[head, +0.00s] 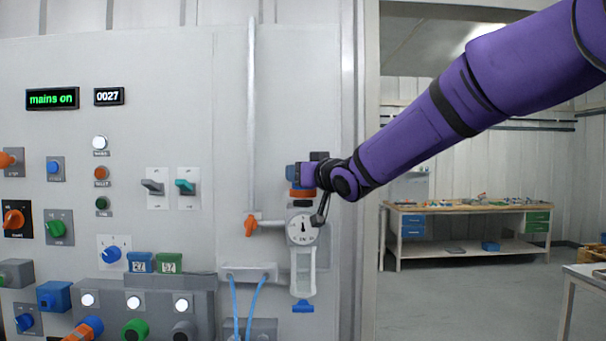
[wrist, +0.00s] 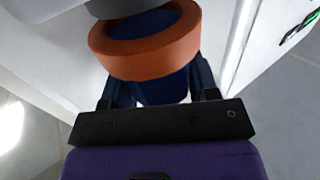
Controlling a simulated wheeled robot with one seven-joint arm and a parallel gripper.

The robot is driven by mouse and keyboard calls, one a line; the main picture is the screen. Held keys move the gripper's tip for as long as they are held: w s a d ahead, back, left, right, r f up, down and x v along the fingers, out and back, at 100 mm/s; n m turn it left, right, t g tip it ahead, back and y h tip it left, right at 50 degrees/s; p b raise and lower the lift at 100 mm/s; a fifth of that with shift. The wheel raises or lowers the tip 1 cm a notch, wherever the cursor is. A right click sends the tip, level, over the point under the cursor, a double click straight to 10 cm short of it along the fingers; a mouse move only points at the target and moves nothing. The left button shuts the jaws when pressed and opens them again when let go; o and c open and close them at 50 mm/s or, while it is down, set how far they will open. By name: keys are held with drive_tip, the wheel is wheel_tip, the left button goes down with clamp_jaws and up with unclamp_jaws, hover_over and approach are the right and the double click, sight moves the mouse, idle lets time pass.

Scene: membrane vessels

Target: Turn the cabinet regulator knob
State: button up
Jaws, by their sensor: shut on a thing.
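The regulator knob, blue with an orange ring, sits on the cabinet's right side above a round white gauge (head: 302,229). In the wrist view the knob (wrist: 146,48) fills the top middle, its blue part between my two dark fingers. My gripper (wrist: 158,90) is shut on the knob's blue part, with the orange ring just beyond the fingers. In the head view my gripper (head: 306,176) reaches the knob from the right and partly hides it; some blue and orange (head: 301,193) shows at its left and below.
Below the gauge hangs a clear bowl with a blue bottom valve (head: 303,306). A small orange valve handle (head: 250,225) is left of the gauge. The cabinet panel (head: 215,70) carries several switches and buttons farther left. A workbench (head: 470,208) stands in the room beyond, at the right.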

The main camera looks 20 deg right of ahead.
drive_tip(key=shift+n+g+y, duration=0.5)
drive_tip(key=shift+n+y, duration=0.5)
drive_tip(key=shift+y, duration=0.5)
drive_tip(key=o, duration=0.9)
drive_tip(key=shift+s+r, duration=0.1)
drive_tip(key=shift+d+m+t+h, duration=0.15)
drive_tip(key=shift+m+t+h, duration=0.45)
drive_tip(key=shift+m+h, duration=0.9)
drive_tip(key=shift+a+m+h, duration=0.1)
drive_tip(key=shift+m+h, duration=0.5)
drive_tip(key=shift+h, duration=0.7)
drive_tip(key=shift+a+m+h, duration=0.1)
drive_tip(key=shift+m+h, duration=0.5)
drive_tip(key=shift+h, duration=0.7)
drive_tip(key=shift+m+h, duration=0.7)
drive_tip(key=shift+h, duration=0.4)
